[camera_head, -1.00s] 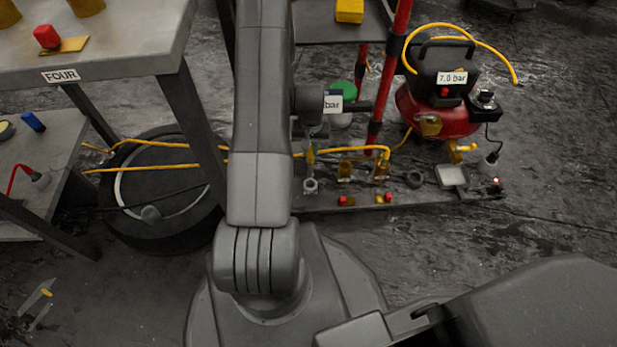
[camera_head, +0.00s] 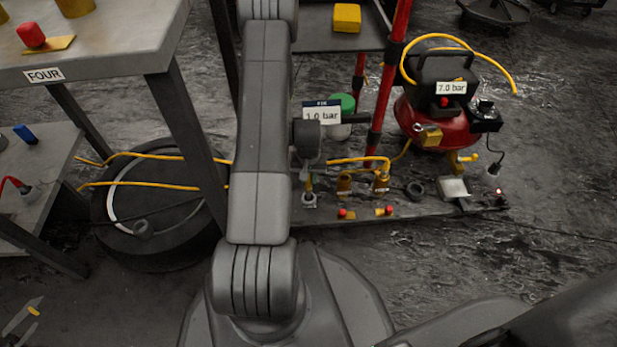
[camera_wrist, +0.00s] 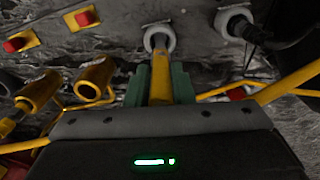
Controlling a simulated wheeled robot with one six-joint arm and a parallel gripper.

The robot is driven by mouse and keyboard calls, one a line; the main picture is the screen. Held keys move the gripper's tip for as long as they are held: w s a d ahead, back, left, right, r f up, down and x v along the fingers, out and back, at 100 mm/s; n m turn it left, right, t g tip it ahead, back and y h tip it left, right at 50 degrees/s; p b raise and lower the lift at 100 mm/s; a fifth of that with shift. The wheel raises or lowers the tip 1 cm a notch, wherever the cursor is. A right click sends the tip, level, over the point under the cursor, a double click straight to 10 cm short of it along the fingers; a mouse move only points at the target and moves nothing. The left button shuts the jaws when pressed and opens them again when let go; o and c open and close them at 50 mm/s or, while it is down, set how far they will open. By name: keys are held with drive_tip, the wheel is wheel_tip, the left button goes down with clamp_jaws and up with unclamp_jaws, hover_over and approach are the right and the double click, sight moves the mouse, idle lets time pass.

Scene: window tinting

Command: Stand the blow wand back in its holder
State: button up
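The yellow blow wand (camera_wrist: 160,78) is between the two green fingers of my gripper (camera_wrist: 160,88) in the wrist view, and they are closed against its sides. Its far end lines up with a pale ring-shaped holder (camera_wrist: 148,42) and appears to be in its opening; I cannot tell how deep. In the head view, the holder (camera_head: 309,201) sits on the low shelf. The fingertips and wand show small just above it (camera_head: 309,184). My arm hides most of the gripper there.
A second ring (camera_wrist: 225,16) holds a dark corded tool. Two yellow sockets (camera_wrist: 92,78) and red buttons on yellow plates (camera_wrist: 85,16) are at left. A yellow hose (camera_head: 350,159) crosses the shelf. A red post (camera_head: 381,110) and compressor (camera_head: 440,125) stand right.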

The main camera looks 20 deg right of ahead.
drive_tip(key=o, duration=0.4)
drive_tip(key=shift+r, duration=0.1)
wheel_tip(320, 180, up, 12)
drive_tip(key=p, duration=0.5)
drive_tip(key=shift+r, duration=0.1)
wheel_tip(320, 180, down, 10)
drive_tip(key=b, duration=0.3)
drive_tip(key=shift+r, duration=0.85)
